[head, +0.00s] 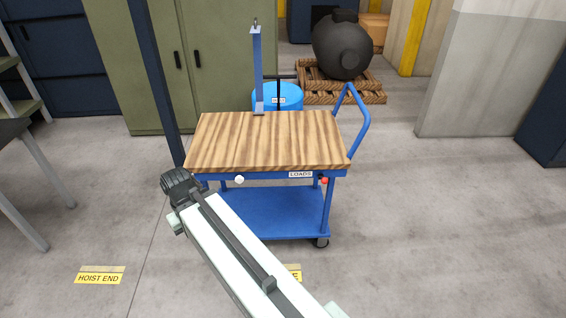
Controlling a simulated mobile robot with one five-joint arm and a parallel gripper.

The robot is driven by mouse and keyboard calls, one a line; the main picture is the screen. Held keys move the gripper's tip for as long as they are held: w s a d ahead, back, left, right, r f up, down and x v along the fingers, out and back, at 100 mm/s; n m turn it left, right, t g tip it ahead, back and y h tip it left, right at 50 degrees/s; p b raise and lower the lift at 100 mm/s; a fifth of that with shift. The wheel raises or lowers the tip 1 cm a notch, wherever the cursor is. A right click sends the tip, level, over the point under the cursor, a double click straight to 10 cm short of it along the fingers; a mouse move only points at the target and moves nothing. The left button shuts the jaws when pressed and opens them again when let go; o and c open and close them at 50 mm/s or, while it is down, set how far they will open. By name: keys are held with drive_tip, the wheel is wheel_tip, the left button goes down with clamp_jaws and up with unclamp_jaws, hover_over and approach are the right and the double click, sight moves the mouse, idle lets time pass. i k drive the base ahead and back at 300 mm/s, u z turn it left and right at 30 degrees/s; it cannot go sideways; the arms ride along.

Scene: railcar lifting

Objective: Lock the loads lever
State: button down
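A blue cart (262,213) with a striped wooden top (270,140) stands at the middle. A "LOADS" label (300,174) is on its front edge. A small red knob (324,181) sits just right of the label, at the front right corner. A white round knob (239,180) sits on the same edge, further left. I cannot tell from here how any lever is set. My gripper (177,183) is the dark end of my arm, near the cart's front left corner, left of the white knob and well left of the red knob. Its fingers are not clear.
A blue post (257,70) stands at the cart's back edge, with a blue drum (290,95) behind. A blue push handle (361,120) is at the cart's right. A dark blue column (152,70) rises at left. Floor right of the cart is clear.

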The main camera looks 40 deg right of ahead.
sight(324, 180)
drive_tip(key=u, duration=0.15)
drive_tip(key=i, duration=1.95)
drive_tip(key=z, duration=0.85)
drive_tip(key=k, duration=0.85)
drive_tip(key=z, duration=0.15)
drive_tip(key=i, duration=0.95)
drive_tip(key=u, duration=0.1)
